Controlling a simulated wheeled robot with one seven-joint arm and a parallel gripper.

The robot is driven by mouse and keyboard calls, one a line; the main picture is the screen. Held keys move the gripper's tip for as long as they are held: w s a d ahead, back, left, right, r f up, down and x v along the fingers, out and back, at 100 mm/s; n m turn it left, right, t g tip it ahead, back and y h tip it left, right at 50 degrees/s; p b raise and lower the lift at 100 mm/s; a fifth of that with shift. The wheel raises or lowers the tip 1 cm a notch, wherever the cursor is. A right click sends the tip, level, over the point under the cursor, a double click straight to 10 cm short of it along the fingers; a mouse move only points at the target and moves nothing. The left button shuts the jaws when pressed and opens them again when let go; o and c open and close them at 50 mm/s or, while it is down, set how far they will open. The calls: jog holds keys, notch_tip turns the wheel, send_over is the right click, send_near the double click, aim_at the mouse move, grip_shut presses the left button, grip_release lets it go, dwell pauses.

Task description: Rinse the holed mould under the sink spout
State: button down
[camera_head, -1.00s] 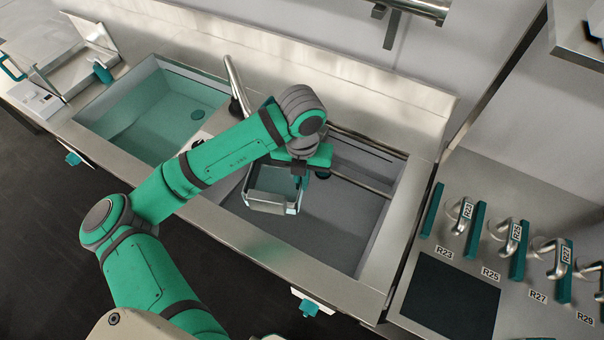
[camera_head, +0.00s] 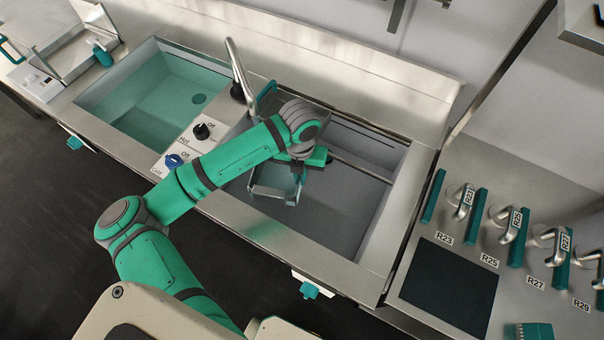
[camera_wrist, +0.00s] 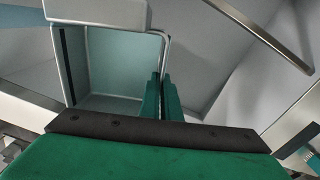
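The mould (camera_head: 272,192) is a small box-shaped vessel with a pale metal rim and clear-looking walls, held over the right sink basin. In the wrist view, the mould (camera_wrist: 97,100) fills the upper left, and its inside looks pale blue. My gripper (camera_head: 301,170) is at its right side. In the wrist view, the two green fingers of my gripper (camera_wrist: 161,85) are close together on its edge. I cannot make out holes. The sink spout (camera_head: 236,68) is a metal tube behind and left of the mould, apart from it. No water is visible.
The left basin (camera_head: 135,85) looks teal inside. A teal-edged piece (camera_head: 266,93) stands near the spout. Handles marked R23 onward line the right counter.

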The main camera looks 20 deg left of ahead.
jog(key=shift+w+a+f, duration=0.3)
jog(key=shift+a+f, duration=0.15)
jog(key=shift+f, duration=0.7)
jog(key=shift+w+a+f, duration=0.35)
jog(key=shift+a+f, duration=0.15)
jog(key=shift+f, duration=0.65)
jog(key=shift+w+a+f, duration=0.3)
jog(key=shift+a+f, duration=0.15)
jog(key=shift+f, duration=0.7)
jog(key=s+d+r, duration=0.2)
jog(key=d+r, duration=0.1)
jog(key=r, duration=0.7)
jog(key=shift+s+d, duration=0.35)
jog(key=shift+d, duration=0.05)
dwell(0.9)
jog(key=shift+r, duration=0.1)
notch_tip(320, 180, up, 14)
jog(key=shift+s+d, duration=0.3)
jog(key=shift+d, duration=0.1)
dwell(0.6)
dwell(0.4)
